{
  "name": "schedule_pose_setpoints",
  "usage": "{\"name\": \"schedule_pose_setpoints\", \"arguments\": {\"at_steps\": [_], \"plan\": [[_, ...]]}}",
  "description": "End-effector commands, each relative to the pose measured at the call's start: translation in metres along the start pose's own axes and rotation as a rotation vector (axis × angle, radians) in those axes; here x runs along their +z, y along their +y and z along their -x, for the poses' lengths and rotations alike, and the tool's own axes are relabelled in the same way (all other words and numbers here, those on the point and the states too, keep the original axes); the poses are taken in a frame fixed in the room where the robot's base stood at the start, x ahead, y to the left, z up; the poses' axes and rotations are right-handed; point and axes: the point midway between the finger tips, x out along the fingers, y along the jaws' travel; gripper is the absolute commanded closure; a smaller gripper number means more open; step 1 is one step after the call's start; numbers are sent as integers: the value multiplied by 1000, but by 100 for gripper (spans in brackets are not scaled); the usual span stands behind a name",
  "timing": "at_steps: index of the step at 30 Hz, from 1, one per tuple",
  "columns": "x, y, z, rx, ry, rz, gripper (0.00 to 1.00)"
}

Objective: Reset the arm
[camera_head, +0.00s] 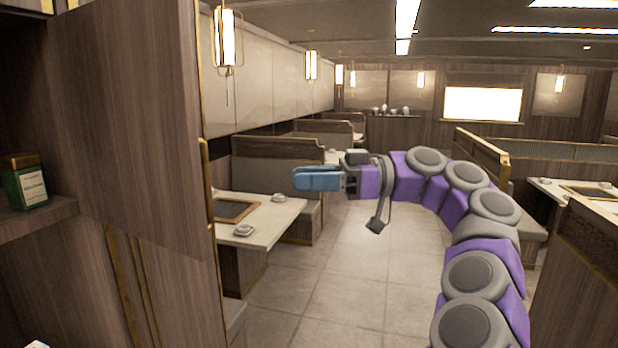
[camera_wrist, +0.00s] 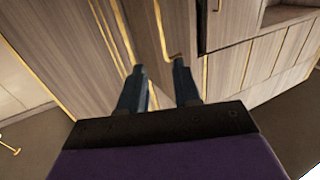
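My arm (camera_head: 470,215) curves up from the lower right of the head view and bends over to the left. My gripper (camera_head: 296,180) is at its end, with blue fingers pointing left, in front of the aisle and the booths. In the wrist view my gripper (camera_wrist: 158,68) shows two dark fingers standing apart with nothing between them. Wood panelling with gold trim (camera_wrist: 190,30) lies beyond the fingertips.
A wooden partition (camera_head: 130,120) and a shelf with a green box (camera_head: 25,182) are close on the left. A table (camera_head: 268,215) with small dishes stands behind the partition. Another table (camera_head: 550,190) is at right. The tiled aisle floor (camera_head: 345,285) is clear.

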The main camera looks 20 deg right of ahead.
Motion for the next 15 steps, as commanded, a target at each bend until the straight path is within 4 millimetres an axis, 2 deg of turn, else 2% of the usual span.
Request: {"name": "schedule_pose_setpoints", "arguments": {"at_steps": [8, 11, 15], "plan": [[2, -4, -6, -13, -8, -20, 68], [6, -15, -20, -45, -33, -72, 68], [21, -45, -58, -101, -121, -199, 68]]}}
